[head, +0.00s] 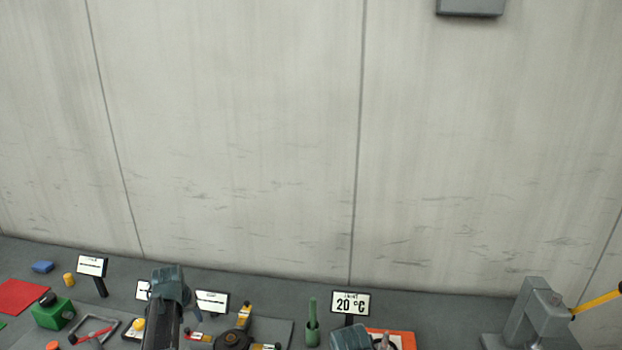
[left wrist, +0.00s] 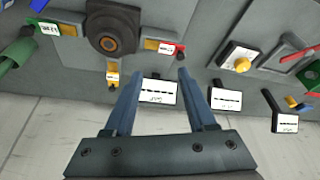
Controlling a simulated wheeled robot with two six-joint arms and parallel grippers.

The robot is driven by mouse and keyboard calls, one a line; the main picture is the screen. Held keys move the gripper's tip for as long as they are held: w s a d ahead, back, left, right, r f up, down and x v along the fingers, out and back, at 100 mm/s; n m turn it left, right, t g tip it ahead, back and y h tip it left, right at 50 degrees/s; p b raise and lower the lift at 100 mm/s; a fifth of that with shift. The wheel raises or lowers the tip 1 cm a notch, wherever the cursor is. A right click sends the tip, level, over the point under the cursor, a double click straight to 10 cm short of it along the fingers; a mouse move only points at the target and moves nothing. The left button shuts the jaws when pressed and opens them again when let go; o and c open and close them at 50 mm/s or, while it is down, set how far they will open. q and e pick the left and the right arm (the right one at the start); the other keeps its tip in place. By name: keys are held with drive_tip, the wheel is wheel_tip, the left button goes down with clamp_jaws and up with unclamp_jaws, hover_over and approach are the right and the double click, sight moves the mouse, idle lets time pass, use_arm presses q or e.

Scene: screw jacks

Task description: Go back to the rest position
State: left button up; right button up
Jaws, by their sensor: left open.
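My left gripper (head: 170,285) reaches in at the bottom of the head view, above the bench. In the left wrist view its two blue-grey fingers (left wrist: 155,76) are spread apart with nothing held. A small white label sign (left wrist: 157,92) shows beyond the gap between them. A similar blue-grey part, apparently my right gripper (head: 350,338), shows at the bottom edge of the head view; its fingers cannot be made out.
A dark hub with coloured arms (head: 233,340) is right of my left gripper. A green block (head: 52,313), red mat (head: 22,296), green tool (head: 312,325), "20 °C" sign (head: 350,303) and grey press (head: 540,310) stand along the bench.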

use_arm(q)
drive_tip(key=s+d+f+m+g+b, duration=0.1)
drive_tip(key=s+d+f+m+b, duration=0.15)
drive_tip(key=d, duration=0.65)
drive_tip(key=s+d+f+m+g+b, duration=0.1)
drive_tip(key=s+d+f, duration=0.25)
drive_tip(key=d, duration=0.65)
use_arm(e)
wheel_tip(320, 180, down, 10)
drive_tip(key=b, duration=0.5)
drive_tip(key=shift+r, duration=0.2)
use_arm(q)
drive_tip(key=s+d+f+m+g, duration=0.1)
drive_tip(key=s+d+f, duration=0.1)
drive_tip(key=s+d, duration=0.5)
drive_tip(key=s+d+f+m+g, duration=0.1)
drive_tip(key=s+d+f+m, duration=0.1)
drive_tip(key=s+d, duration=0.6)
drive_tip(key=shift+s+d+f, duration=0.15)
drive_tip(key=shift+d+f, duration=0.1)
drive_tip(key=shift+f, duration=0.15)
